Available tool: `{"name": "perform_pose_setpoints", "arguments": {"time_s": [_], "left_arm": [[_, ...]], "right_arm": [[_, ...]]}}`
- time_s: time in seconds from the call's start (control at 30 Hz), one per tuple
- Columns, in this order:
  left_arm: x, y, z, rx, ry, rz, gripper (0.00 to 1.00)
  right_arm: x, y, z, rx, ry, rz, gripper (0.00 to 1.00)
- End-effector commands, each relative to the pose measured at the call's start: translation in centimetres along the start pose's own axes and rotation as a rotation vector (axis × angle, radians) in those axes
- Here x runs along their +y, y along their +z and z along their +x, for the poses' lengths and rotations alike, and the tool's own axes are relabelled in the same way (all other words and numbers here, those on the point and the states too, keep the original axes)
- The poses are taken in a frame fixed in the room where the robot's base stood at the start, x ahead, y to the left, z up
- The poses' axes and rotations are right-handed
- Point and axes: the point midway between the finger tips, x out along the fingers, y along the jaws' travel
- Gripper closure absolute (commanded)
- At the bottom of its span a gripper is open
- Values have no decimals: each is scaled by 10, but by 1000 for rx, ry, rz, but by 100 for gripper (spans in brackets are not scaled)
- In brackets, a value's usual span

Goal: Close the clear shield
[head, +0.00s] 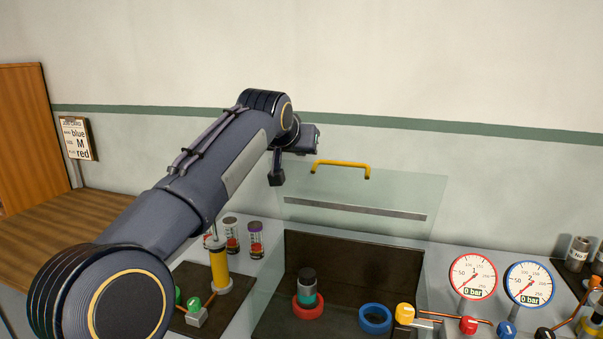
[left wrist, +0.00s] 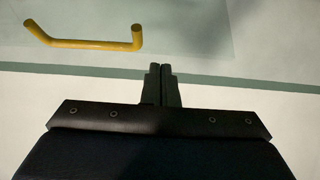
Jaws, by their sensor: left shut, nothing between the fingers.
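The clear shield (head: 400,190) stands raised at the back of the dark bay, with a grey strip across it. Its yellow handle (head: 341,164) is at the top edge and also shows in the left wrist view (left wrist: 85,43). My left gripper (head: 306,139) is by the shield's upper left, close to the handle but apart from it. In the left wrist view its fingers (left wrist: 162,70) are together and empty, with the handle off to the upper left. In the head view the fingertips are hard to make out. My right gripper is not in view.
The bay (head: 330,253) holds a dark-topped teal part in a red ring (head: 308,308) and a blue ring (head: 375,318). Two gauges (head: 473,277) stand to the right. Jars (head: 256,240) and a yellow post (head: 219,268) are left, beside my arm. The wall is behind.

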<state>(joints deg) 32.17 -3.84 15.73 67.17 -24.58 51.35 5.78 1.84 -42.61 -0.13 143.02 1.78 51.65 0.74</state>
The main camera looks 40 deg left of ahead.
Motion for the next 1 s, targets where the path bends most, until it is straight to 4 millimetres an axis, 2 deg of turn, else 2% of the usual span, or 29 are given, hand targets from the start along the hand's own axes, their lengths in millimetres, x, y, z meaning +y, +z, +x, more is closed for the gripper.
{"name": "perform_pose_setpoints", "arguments": {"time_s": [0.03, 0.3, 0.7, 0.83, 1.0], "left_arm": [[0, 24, 3, 34, 0, 0, 100], [0, 66, -25, 219, 0, 0, 100], [0, 137, -48, 494, 0, -1, 100], [0, 159, -52, 571, 0, 0, 100], [0, 185, -58, 591, 0, 0, 100]], "right_arm": [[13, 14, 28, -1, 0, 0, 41], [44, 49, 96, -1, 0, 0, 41], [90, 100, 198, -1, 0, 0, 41], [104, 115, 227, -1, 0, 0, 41], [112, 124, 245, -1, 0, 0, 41]]}}
